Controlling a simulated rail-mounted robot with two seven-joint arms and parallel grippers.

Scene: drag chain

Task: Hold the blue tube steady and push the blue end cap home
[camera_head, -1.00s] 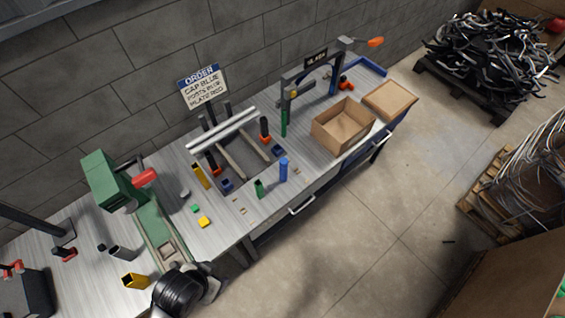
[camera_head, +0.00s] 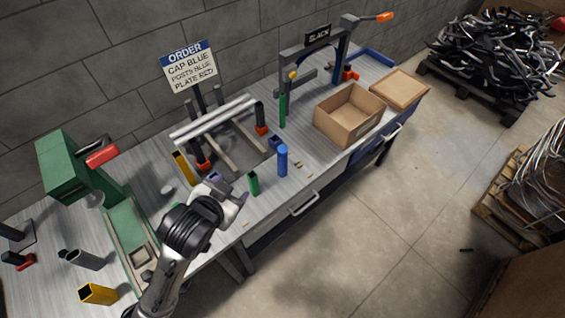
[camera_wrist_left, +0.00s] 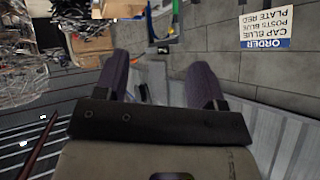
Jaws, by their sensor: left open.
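The blue tube (camera_head: 282,161) stands upright on the workbench near its front edge, with nothing gripping it. A small dark blue piece (camera_head: 276,144), possibly the end cap, lies just behind it; I cannot tell for certain. My left gripper (camera_head: 233,192) is open and empty, over the bench left of the blue tube and close to a green tube (camera_head: 253,184). In the left wrist view its two purple fingers (camera_wrist_left: 160,82) are spread apart with nothing clearly between them. It hides part of the bench where another small blue piece lay. My right gripper is not in view.
A frame with grey rails (camera_head: 215,122) stands behind the gripper. A yellow tube (camera_head: 183,168) is left of it. A green press (camera_head: 72,165) stands at left. An open cardboard box (camera_head: 349,115) is right of the blue tube. The order sign (camera_head: 188,67) reads cap blue.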

